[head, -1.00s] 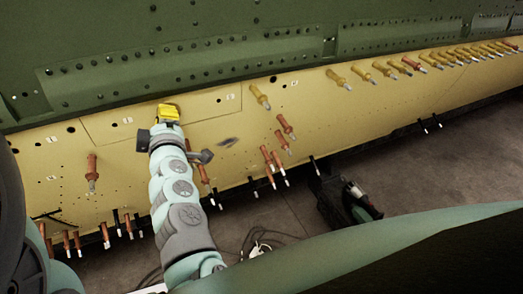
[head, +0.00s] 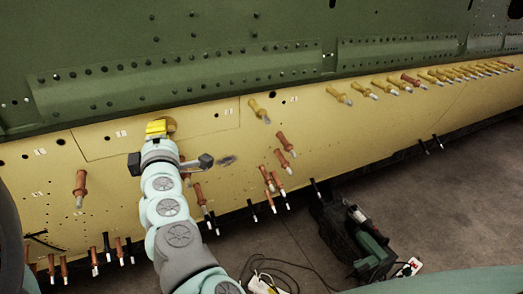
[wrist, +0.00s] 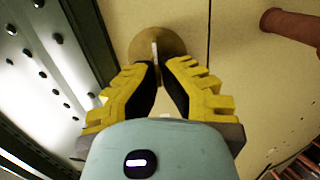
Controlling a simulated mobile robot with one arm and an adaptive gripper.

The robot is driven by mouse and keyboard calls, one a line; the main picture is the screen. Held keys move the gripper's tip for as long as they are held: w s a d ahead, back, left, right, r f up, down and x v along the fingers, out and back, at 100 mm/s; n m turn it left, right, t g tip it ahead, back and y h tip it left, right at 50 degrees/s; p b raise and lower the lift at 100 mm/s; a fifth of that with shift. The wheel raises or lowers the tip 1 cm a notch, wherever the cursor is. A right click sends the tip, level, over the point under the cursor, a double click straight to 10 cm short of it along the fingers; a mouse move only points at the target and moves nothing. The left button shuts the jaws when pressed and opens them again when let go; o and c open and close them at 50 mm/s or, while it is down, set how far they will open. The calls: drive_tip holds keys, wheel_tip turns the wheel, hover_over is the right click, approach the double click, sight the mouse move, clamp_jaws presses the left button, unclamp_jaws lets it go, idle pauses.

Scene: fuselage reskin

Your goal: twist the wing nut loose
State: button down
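The wing nut (wrist: 156,42) is a round tan disc with a thin upright fin, on the yellow-tan skin panel. In the wrist view it sits just beyond my fingertips, with the fin between them. My gripper (wrist: 158,66) has yellow fingers with black pads, drawn close together at the tips on either side of the fin. It appears shut on the fin, though the pads hide the exact contact. In the head view my gripper (head: 158,127) is at the panel's upper edge, and the tan disc (head: 171,125) shows partly behind it.
Orange and yellow fasteners stick out of the panel (head: 225,180), one (head: 80,188) left of my arm and several to the right. Green riveted structure (head: 200,45) lies above. A dark machine (head: 355,235) and cables (head: 265,275) are on the floor at right.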

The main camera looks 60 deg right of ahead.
drive_tip(key=shift+f, duration=0.2)
drive_tip(key=c, duration=1)
unclamp_jaws()
drive_tip(key=shift+d+r, duration=0.1)
drive_tip(key=shift+r, duration=0.1)
drive_tip(key=shift+v, duration=6)
